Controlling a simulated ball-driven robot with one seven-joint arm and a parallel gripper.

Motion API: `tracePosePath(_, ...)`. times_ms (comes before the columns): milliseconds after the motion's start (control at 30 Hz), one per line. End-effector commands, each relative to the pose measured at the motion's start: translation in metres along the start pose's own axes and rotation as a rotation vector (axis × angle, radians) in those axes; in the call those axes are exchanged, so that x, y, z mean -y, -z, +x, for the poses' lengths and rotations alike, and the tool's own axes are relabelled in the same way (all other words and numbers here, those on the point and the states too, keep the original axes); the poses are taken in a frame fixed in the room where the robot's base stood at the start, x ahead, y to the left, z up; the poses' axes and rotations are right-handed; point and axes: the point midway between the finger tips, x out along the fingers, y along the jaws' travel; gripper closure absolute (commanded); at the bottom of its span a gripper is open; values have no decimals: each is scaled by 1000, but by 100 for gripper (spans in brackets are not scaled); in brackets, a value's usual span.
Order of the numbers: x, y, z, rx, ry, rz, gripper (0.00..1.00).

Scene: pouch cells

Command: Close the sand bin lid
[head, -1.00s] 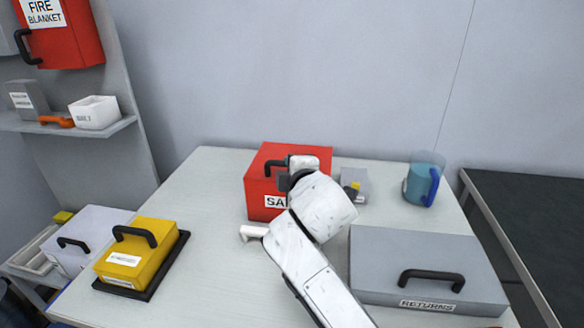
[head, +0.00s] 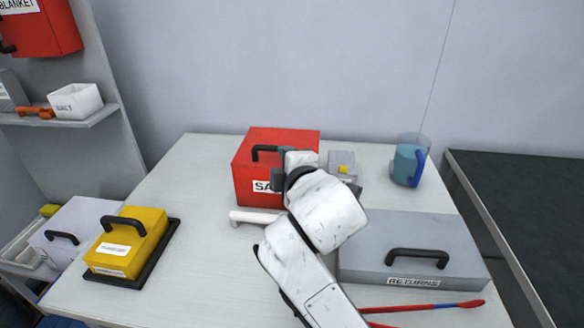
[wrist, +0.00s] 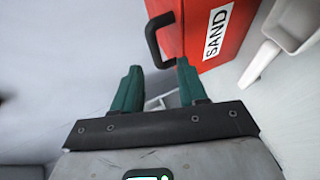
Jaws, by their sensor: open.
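The red sand bin (head: 250,182) stands at the back middle of the table, its "SAND" label partly hidden by my arm in the head view. Its red lid (head: 290,136) looks flat on top, with no gap that I can make out. A black handle (head: 265,151) shows at the bin's upper front, and it shows in the wrist view too (wrist: 152,42). My gripper (wrist: 159,85) is open and empty.
A white scoop (head: 252,217) lies before the bin. A grey box (head: 345,158) and a blue-handled cup (head: 406,166) stand to its right. A grey "RETURNS" case (head: 440,235) and a red-blue tool (head: 435,306) lie front right, a yellow box (head: 130,245) left.

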Motion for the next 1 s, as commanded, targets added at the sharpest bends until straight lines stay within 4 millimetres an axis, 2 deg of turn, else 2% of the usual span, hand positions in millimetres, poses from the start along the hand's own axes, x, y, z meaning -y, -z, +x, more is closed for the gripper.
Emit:
tracePosePath(100,0,0,-21,-2,-1,1,58)
tracePosePath(300,0,0,-40,-1,0,0,58)
tracePosePath(700,-1,0,-44,0,-1,-1,58)
tracePosePath(767,-6,1,-45,0,-1,-1,58)
tracePosePath(1000,-45,6,-57,0,-1,-1,58)
